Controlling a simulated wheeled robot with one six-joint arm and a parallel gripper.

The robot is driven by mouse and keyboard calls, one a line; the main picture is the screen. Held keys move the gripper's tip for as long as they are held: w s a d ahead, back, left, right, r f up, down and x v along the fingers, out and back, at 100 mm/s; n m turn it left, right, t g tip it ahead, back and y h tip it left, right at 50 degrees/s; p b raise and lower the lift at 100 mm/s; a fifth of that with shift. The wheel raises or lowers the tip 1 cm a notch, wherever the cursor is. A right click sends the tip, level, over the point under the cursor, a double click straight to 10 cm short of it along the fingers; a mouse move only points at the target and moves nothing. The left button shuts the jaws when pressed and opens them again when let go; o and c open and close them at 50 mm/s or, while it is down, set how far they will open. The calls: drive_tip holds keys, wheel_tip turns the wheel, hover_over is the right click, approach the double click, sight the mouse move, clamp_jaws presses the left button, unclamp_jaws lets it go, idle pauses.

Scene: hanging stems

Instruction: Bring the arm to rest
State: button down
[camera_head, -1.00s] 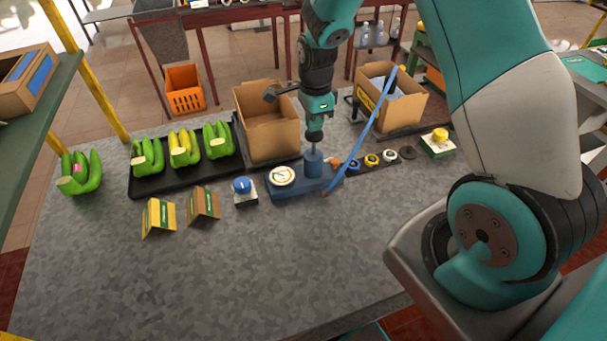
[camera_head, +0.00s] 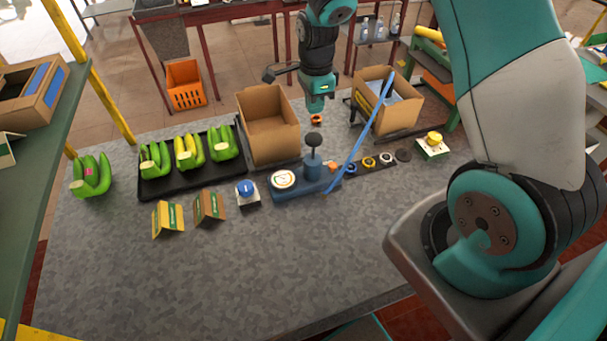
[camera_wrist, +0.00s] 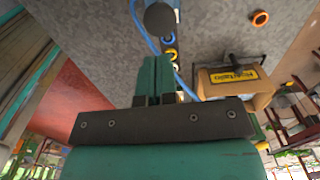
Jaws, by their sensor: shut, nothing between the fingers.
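My gripper (camera_head: 317,106) hangs from my arm above the far side of the table, its fingers pointing down. In the wrist view its two green fingers (camera_wrist: 155,72) are together with nothing between them. Below it stands a blue pump-like device (camera_head: 296,188) with a round gauge (camera_head: 283,179) and a dark knob (camera_head: 314,139) on its upright stem. The knob also shows in the wrist view (camera_wrist: 160,18), apart from the fingertips. A blue hose (camera_head: 365,128) rises beside the device.
A black tray (camera_head: 165,188) of green and yellow banana bunches and an open cardboard box (camera_head: 272,146) stand left of the gripper. Another box (camera_head: 402,106) stands right. The table's front (camera_head: 230,270) is clear.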

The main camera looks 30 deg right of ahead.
idle(0.4)
drive_tip(key=s+a+r+n+y+b, duration=0.1)
drive_tip(key=s+a+r+n+b, duration=0.25)
drive_tip(key=s+a+n, duration=0.3)
drive_tip(key=s+a+r+n+y+b, duration=0.2)
drive_tip(key=s+a+n+b, duration=0.35)
drive_tip(key=n, duration=0.25)
drive_tip(key=s+a+n+y+b, duration=0.1)
drive_tip(key=s+a+n+b, duration=0.3)
drive_tip(key=s+n, duration=0.9)
drive_tip(key=shift+s+a+r, duration=0.35)
drive_tip(key=shift+s+a, duration=0.05)
drive_tip(key=shift+a, duration=0.65)
